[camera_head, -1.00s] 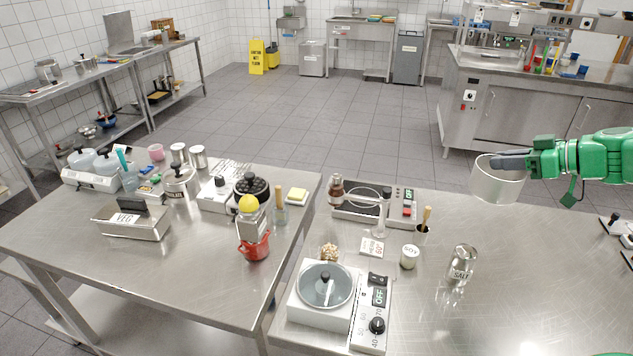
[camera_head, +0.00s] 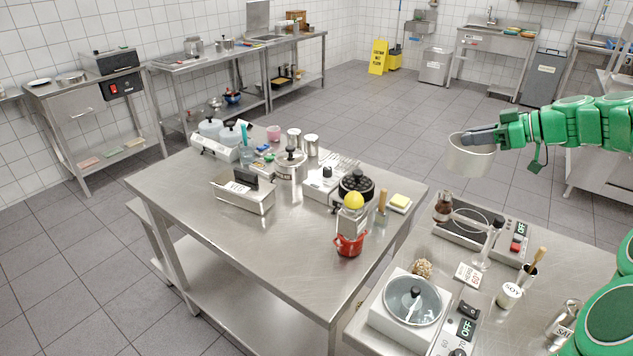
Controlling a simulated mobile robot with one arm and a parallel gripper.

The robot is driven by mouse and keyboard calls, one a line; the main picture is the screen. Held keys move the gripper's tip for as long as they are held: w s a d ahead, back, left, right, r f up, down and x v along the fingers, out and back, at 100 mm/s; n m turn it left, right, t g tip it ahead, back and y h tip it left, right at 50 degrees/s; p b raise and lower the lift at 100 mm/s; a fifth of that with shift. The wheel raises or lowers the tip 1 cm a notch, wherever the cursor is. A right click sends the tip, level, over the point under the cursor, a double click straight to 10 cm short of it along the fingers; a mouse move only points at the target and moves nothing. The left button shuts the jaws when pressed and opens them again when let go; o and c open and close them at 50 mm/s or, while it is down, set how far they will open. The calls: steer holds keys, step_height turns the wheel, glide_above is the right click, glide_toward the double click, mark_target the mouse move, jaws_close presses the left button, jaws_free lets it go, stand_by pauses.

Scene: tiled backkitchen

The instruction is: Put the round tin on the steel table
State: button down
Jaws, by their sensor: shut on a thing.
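My gripper (camera_head: 499,137) is shut on the round tin (camera_head: 470,158), a plain silvery cylinder with an open top. It holds the tin upright by its right side, raised in the air above the far edge of the right-hand table. Two steel tables stand close by. The left steel table (camera_head: 195,247) holds many items, with a bare stretch along its front and left end. The right steel table (camera_head: 577,268) carries a hot plate and small jars. The frames do not show which one is the task's steel table.
A red pot (camera_head: 350,243) with a yellow-topped jar stands near the left table's right end. A white lidded cooker (camera_head: 408,303) stands on the right table.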

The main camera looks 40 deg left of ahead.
steer(key=s+a+n+g, duration=0.3)
steer(key=s+a, duration=0.1)
steer(key=a, duration=1)
steer(key=s+a+f+n+g+h, duration=0.2)
steer(key=s+a+n+g+h, duration=0.3)
steer(key=s+a, duration=1.85)
steer(key=shift+n+g+y, duration=0.3)
steer(key=shift+n+g, duration=0.2)
steer(key=shift+n, duration=0.1)
steer(key=f, duration=0.7)
steer(key=w+a+f, duration=0.1)
steer(key=f, duration=0.7)
steer(key=w+f, duration=0.1)
steer(key=f, duration=0.7)
steer(key=shift+a+f, duration=0.15)
steer(key=shift+a, duration=0.05)
steer(key=c, duration=1)
jaws_free()
steer(key=shift+f, duration=0.1)
